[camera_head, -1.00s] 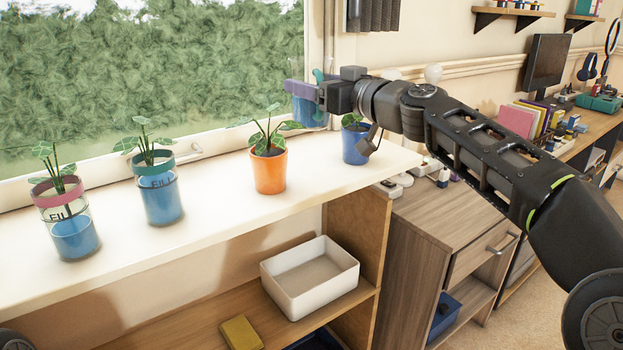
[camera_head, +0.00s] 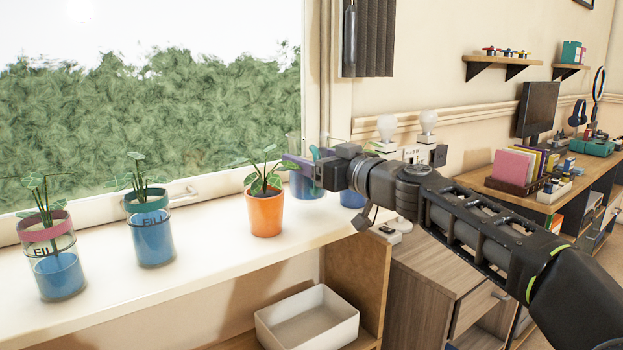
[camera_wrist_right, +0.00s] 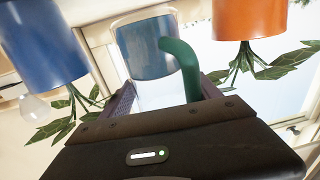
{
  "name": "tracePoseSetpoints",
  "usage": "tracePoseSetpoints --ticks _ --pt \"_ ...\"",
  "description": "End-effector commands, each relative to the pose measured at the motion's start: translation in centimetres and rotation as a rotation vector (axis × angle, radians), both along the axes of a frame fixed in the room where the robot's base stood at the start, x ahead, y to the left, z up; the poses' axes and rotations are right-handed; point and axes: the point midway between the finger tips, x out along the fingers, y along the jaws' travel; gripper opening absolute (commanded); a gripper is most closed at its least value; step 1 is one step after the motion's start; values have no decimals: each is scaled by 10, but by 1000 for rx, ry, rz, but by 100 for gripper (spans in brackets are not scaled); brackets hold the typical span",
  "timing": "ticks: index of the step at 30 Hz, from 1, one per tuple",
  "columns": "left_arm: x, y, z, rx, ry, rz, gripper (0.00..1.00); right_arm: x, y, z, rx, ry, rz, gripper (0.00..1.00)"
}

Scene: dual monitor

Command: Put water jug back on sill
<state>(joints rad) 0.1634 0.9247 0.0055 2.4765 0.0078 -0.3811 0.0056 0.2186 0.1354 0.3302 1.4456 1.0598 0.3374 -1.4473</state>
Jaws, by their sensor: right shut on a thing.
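The water jug (camera_head: 306,185) is clear with blue water inside and a teal handle. It is upright in my right gripper (camera_head: 303,172), which is shut on the handle side. It is over the white sill (camera_head: 205,246), between the orange pot and a blue pot. I cannot tell whether its base touches the sill. In the right wrist view the jug (camera_wrist_right: 146,50) and its teal handle (camera_wrist_right: 182,62) show between the fingers, with the pots on either side. My left gripper is not in view.
The orange potted plant (camera_head: 265,214) stands left of the jug. The blue pot (camera_head: 352,198) to its right is mostly hidden by my arm. Two clear planters (camera_head: 152,238) (camera_head: 57,270) stand further left. A white bin (camera_head: 308,318) sits below the sill.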

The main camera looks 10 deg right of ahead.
Motion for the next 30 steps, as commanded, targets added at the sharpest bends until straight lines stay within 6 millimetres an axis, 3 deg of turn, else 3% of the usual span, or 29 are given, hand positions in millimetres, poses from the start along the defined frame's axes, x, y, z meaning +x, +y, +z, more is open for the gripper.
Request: tracePoseSetpoints --ticks 6,21,22,30 --pt "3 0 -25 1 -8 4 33 0 0 -33 1 0 0 6" --pt "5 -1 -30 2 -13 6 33 0 0 -38 1 -2 0 6" --pt "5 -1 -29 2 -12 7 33 0 0 -38 0 0 0 73" --pt "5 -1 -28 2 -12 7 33 0 0 -38 0 1 0 93"
